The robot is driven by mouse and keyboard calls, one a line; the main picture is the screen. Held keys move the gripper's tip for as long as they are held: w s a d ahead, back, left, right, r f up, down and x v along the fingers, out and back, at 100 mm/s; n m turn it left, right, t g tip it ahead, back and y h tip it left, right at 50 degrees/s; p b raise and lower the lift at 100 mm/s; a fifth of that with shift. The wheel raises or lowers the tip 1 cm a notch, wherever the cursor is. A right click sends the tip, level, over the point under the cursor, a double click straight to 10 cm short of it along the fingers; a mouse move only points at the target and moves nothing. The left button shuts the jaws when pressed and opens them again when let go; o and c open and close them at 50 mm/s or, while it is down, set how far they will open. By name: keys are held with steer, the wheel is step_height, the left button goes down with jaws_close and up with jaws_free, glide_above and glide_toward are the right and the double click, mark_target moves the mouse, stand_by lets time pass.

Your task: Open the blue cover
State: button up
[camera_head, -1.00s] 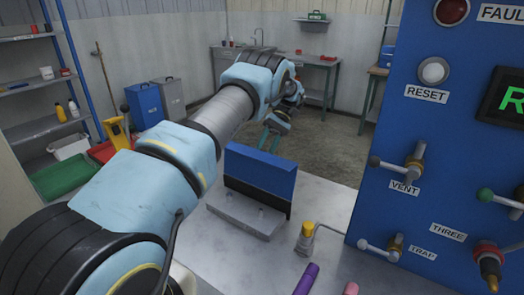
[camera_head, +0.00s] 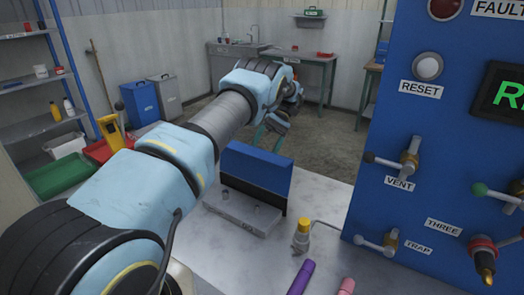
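The blue cover (camera_head: 256,170) stands upright along the back of a grey metal base (camera_head: 240,212) on the pale bench. The cover has a dark lower band, and two small pegs show on the base in front of it. My gripper (camera_head: 268,132) is beyond the cover, past the bench's far edge in the picture. I see no contact between my gripper and the cover.
A blue panel (camera_head: 385,130) with valves and labels rises at the right. A yellow-capped fitting (camera_head: 302,236), a purple handle (camera_head: 301,278) and a pink handle (camera_head: 346,286) are on the bench (camera_head: 330,205). Shelves and bins stand at the far left.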

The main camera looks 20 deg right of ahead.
steer(key=shift+a+r, duration=0.2)
steer(key=shift+r, duration=0.05)
stand_by(0.7)
